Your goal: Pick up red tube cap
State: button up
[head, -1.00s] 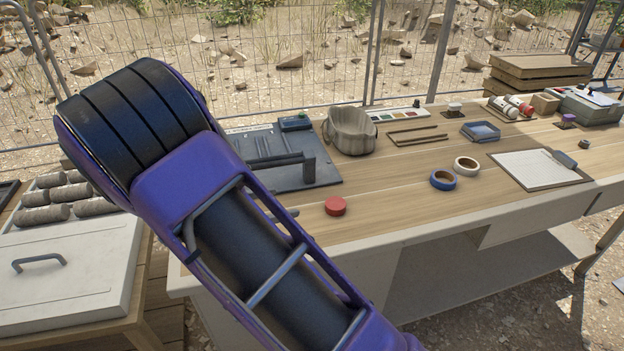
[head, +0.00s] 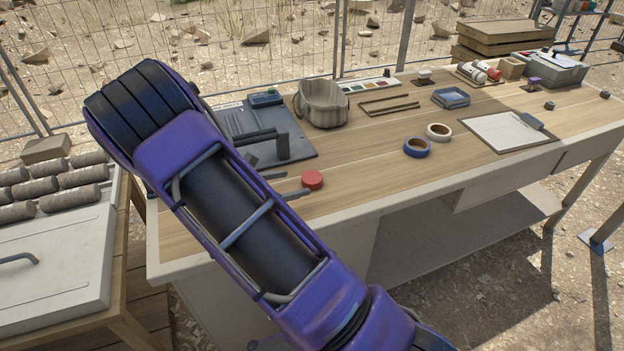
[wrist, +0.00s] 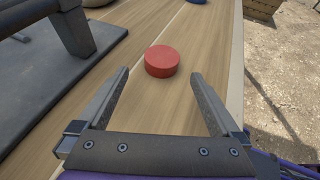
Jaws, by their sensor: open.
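The red tube cap (head: 313,180) is a short round disc lying flat on the wooden workbench near its front edge. In the wrist view the cap (wrist: 161,61) is just beyond the fingertips, roughly centred between their lines. My gripper (wrist: 158,72) is open and empty, its two dark fingers spread apart over the bench. In the head view the fingertips (head: 282,184) show just left of the cap, and my purple arm hides the rest of the gripper.
A dark board with a raised handle (head: 282,148) lies left of the cap. A grey-beige pouch (head: 322,103) stands behind it. A blue tape roll (head: 417,147) and a white tape roll (head: 439,131) lie to the right. The bench around the cap is clear.

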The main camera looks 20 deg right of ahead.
aim_at(304, 182)
jog(key=x, duration=0.5)
jog(key=shift+s+f, duration=0.1)
jog(key=shift+f, duration=0.05)
jog(key=c, duration=1.3)
